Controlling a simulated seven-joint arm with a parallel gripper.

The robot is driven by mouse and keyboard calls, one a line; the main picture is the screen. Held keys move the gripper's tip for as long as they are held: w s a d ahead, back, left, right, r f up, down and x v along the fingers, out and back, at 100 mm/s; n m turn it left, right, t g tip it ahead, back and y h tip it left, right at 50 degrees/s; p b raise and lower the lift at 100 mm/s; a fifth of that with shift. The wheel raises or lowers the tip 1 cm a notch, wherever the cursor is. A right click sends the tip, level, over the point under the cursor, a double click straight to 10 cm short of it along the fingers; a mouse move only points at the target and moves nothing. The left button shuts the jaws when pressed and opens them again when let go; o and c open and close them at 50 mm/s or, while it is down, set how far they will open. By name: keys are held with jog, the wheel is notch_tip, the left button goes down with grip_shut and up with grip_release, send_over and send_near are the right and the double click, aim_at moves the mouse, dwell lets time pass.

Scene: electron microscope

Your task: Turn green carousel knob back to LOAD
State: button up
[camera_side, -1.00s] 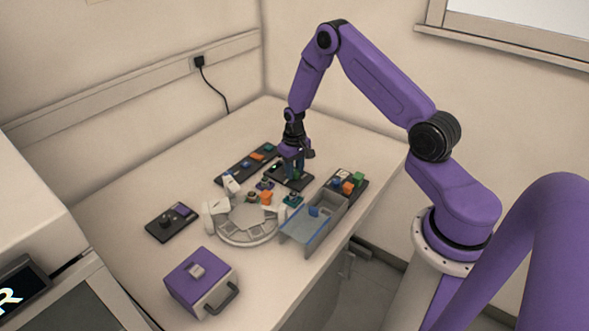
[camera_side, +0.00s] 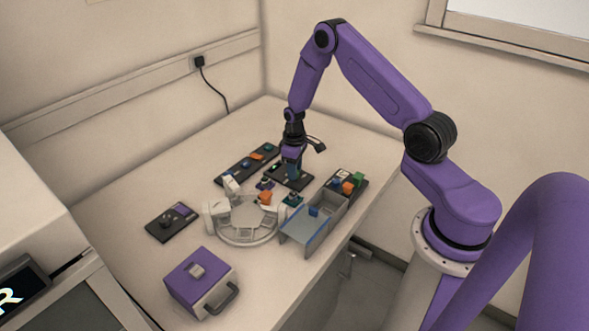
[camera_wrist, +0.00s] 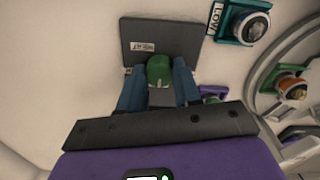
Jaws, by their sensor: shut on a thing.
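The green carousel knob (camera_wrist: 159,70) shows in the wrist view between the two blue fingers of my gripper (camera_wrist: 159,82), which is shut on it. The knob sits on a dark base plate (camera_wrist: 160,35) with a small white label, too small to read surely. In the side view my gripper (camera_side: 291,170) points down at the dark plate (camera_side: 300,179) toward the back of the table, and its fingers hide the knob. The round grey carousel (camera_side: 247,236) stands in front of the gripper, nearer the camera.
A dark strip with coloured blocks (camera_side: 240,168) lies left of the gripper. A grey tray (camera_side: 312,227) and a dark board (camera_side: 355,193) with coloured blocks stand to the right. A teal part with a round white top (camera_wrist: 250,25) is close by. A purple case (camera_side: 198,278) stands at the front.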

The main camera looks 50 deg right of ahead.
jog(key=o, duration=1.1)
jog(key=shift+c, duration=0.2)
notch_tip(320, 180, up, 18)
jog(key=shift+f, duration=0.25)
jog(key=s+a+r+n, duration=0.2)
jog(key=s+a+r, duration=0.3)
jog(key=a, duration=0.4)
jog(key=s+a+r+n, duration=0.2)
jog(key=s+a+n, duration=0.1)
jog(key=s+a, duration=0.6)
jog(key=s+a+r+n, duration=0.1)
jog(key=s+n, duration=0.1)
jog(key=s, duration=0.7)
jog(key=s+a+r+n, duration=0.1)
jog(key=s+n, duration=0.1)
jog(key=s, duration=0.7)
jog(key=shift+s+a+n, duration=0.25)
jog(key=shift+s+n, duration=0.05)
jog(key=shift+s, duration=0.05)
